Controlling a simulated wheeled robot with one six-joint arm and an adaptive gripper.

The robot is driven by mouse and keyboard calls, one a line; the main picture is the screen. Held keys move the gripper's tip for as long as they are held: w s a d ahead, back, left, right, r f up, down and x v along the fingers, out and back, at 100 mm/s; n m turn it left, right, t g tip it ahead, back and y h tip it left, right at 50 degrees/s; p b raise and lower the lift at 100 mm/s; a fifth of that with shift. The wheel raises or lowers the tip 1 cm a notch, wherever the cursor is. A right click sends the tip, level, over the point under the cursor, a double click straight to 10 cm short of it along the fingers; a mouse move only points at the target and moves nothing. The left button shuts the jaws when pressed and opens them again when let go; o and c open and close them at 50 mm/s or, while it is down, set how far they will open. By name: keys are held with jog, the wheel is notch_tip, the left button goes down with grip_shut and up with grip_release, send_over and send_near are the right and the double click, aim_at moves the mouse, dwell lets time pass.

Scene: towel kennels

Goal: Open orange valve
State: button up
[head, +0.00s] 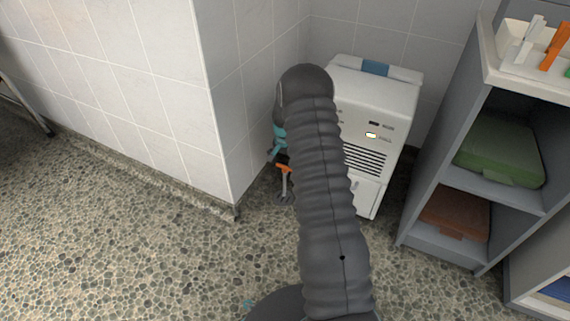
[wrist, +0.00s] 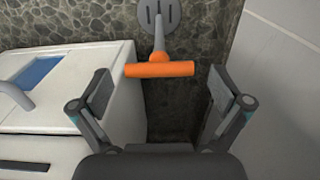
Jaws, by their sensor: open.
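The orange valve handle (wrist: 160,69) is a bar across a grey stem, which rises from a round slotted grey plate (wrist: 160,14) on the floor. In the wrist view the handle lies beyond and between the two fingers of my gripper (wrist: 165,92), which are spread wide with nothing between the pads. I see no contact between fingers and handle. In the head view a small part of the orange handle (head: 283,167) shows low beside the wall corner, left of my arm. My gripper there is mostly hidden behind my arm.
A white appliance (head: 376,100) with vents stands close to the right of the valve; its top (wrist: 100,75) is near the left finger in the wrist view. A tiled wall (wrist: 285,70) is close on the other side. Grey shelves (head: 425,190) stand further right. Pebbled floor (head: 130,230) is open at left.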

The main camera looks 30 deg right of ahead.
jog(key=c, duration=1.1)
jog(key=shift+o, duration=0.2)
jog(key=shift+f, duration=0.1)
jog(key=shift+a+n, duration=0.1)
jog(key=shift+n, duration=1)
jog(key=shift+f+n+b, duration=0.1)
jog(key=shift+n+b, duration=0.25)
jog(key=shift+n, duration=1.65)
jog(key=shift+s, duration=0.1)
jog(key=o, duration=1.1)
jog(key=shift+f, duration=0.1)
jog(key=shift+c, duration=0.2)
jog(key=shift+r, duration=0.3)
